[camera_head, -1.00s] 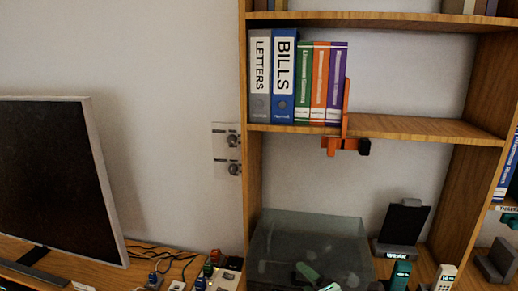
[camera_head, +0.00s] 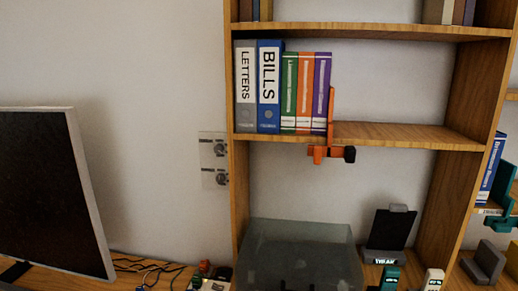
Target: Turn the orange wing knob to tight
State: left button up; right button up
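An orange bookend clamp (camera_head: 331,115) stands at the right end of the book row on the middle shelf (camera_head: 400,133). Its lower orange part (camera_head: 325,151) wraps the shelf's front edge and hangs below it. A dark block-like end (camera_head: 349,154) sticks out to the right of this part. The wing knob's shape and its turned position are too small to tell. Neither of my grippers is in view.
Two binders (camera_head: 269,86) and several books stand left of the clamp. A grey translucent box (camera_head: 300,250) sits below. A teal clamp (camera_head: 501,195) is on the right shelf. A monitor (camera_head: 45,190) stands at left. The shelf right of the orange clamp is bare.

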aim_at(318, 150)
jog(key=i+l, duration=0.1)
jog(key=l, duration=0.55)
jog(key=i+l+u, duration=0.1)
jog(key=l, duration=0.55)
